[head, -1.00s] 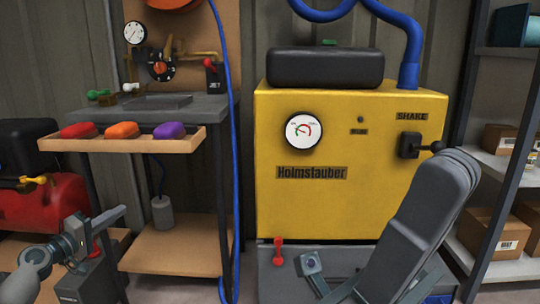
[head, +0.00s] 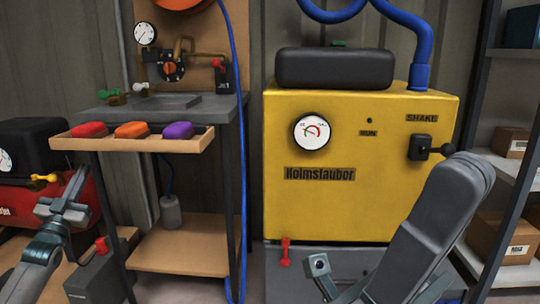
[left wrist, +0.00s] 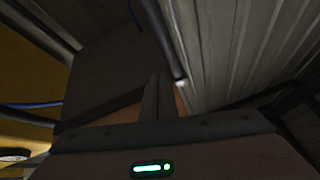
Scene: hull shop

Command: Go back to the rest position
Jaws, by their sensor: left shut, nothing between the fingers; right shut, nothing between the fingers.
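My left gripper (head: 78,182) is at the lower left of the head view, with its fingers shut and empty, pointing up and right. It appears in front of the red compressor, left of the workbench and below the tray's left end, touching nothing that I can make out. A large grey link of my right arm rises at the lower right of the head view, in front of the yellow machine. My right gripper cannot be made out there.
The wooden tray (head: 180,146) holds a red (head: 90,129), an orange (head: 131,130) and a purple block (head: 178,130). A yellow machine (head: 350,205) stands at centre right. A red compressor (head: 85,205) is at left, and shelving with boxes (head: 500,232) at right. A blue hose (head: 241,190) hangs beside the bench.

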